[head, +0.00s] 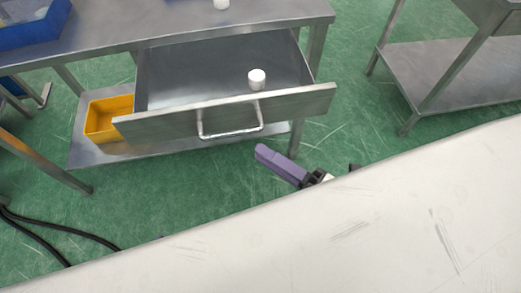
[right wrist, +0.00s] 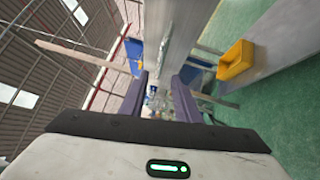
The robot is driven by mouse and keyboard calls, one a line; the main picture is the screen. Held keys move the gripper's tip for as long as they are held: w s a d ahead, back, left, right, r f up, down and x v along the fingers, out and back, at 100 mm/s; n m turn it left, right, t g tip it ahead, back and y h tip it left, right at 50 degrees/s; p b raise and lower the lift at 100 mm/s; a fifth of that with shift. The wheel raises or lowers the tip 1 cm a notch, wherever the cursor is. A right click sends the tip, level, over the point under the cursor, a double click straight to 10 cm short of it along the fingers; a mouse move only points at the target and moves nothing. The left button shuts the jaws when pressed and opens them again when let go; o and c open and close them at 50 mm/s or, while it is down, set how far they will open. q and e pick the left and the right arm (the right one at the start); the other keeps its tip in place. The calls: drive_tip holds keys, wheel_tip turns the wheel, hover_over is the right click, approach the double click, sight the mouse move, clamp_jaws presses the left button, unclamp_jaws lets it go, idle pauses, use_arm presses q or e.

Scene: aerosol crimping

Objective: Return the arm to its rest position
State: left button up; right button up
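My right gripper (head: 264,151) shows in the head view as a purple finger above the green floor, in front of the open drawer and just right of its handle. The rest of that arm is largely hidden behind a broad white part of my own body. In the right wrist view the two purple fingers of the right gripper (right wrist: 160,88) stand apart with nothing held between them. My left gripper is in neither view.
The steel drawer (head: 185,122) is pulled out from the bench (head: 120,28), with a white cylinder (head: 257,79) inside. Another white piece (head: 221,4) and a blue bin (head: 30,30) are on top. A yellow bin (head: 98,122) sits below. A second steel table (head: 440,70) stands right.

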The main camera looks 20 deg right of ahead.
drive_tip(key=shift+w+f, duration=0.1)
idle(0.4)
drive_tip(key=d+f+m+g+h, duration=0.2)
drive_tip(key=d+f+m+h, duration=0.2)
drive_tip(key=f+m+h, duration=0.7)
drive_tip(key=s+f+m+g+y, duration=0.1)
drive_tip(key=s+f+m+g, duration=0.3)
drive_tip(key=m, duration=1)
drive_tip(key=s+g, duration=0.1)
drive_tip(key=s, duration=0.2)
drive_tip(key=shift+a+f+y, duration=0.15)
drive_tip(key=shift+f+y, duration=0.2)
drive_tip(key=shift+y, duration=0.05)
